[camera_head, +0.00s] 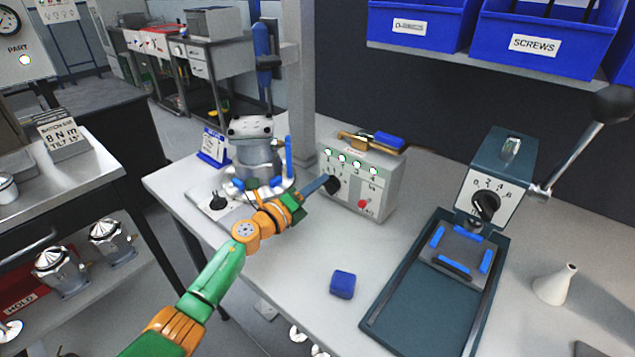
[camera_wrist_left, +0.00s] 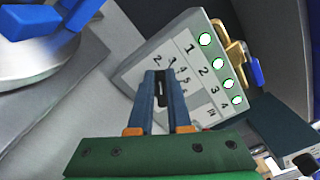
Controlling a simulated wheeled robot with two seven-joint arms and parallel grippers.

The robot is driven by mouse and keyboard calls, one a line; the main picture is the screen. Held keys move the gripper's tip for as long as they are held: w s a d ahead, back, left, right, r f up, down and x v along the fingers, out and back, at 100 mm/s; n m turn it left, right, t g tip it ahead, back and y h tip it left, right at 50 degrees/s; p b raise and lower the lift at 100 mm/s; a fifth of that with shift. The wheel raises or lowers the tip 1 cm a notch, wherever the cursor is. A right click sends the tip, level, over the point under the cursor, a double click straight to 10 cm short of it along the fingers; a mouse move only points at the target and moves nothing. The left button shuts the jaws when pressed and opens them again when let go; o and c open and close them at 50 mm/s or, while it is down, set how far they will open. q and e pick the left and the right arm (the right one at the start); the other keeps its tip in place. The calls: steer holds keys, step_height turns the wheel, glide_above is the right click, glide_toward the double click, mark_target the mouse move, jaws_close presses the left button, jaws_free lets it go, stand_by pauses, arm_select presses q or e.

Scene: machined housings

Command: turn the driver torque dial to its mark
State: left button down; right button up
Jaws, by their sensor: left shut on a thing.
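The grey driver control box (camera_head: 365,183) stands on the bench, with numbered lamps lit green-white above a small scale and a red button. Its black torque dial (camera_head: 333,184) is on the left of the front face. My left gripper (camera_head: 326,184) reaches it from the left and is shut on it. In the left wrist view the control box (camera_wrist_left: 205,68) is tilted, and the two blue fingers (camera_wrist_left: 161,82) close around the dark dial (camera_wrist_left: 162,92). The fingers hide most of the dial, so I cannot read its pointer. My right gripper is not in view.
A clamped housing (camera_head: 258,158) stands left of the box. A press (camera_head: 498,190) with a lever and tray is at right. A blue block (camera_head: 342,284) and white cone (camera_head: 556,285) are on the bench. A card (camera_head: 60,135) reads "8 N m".

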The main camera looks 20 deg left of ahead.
arm_select(q)
steer(key=shift+f, duration=0.1)
stand_by(0.3)
steer(key=c, duration=0.9)
jaws_free()
steer(key=shift+o, duration=0.2)
steer(key=shift+s+a, duration=0.1)
steer(key=shift+s, duration=0.05)
steer(key=p+v, duration=0.1)
steer(key=v, duration=0.6)
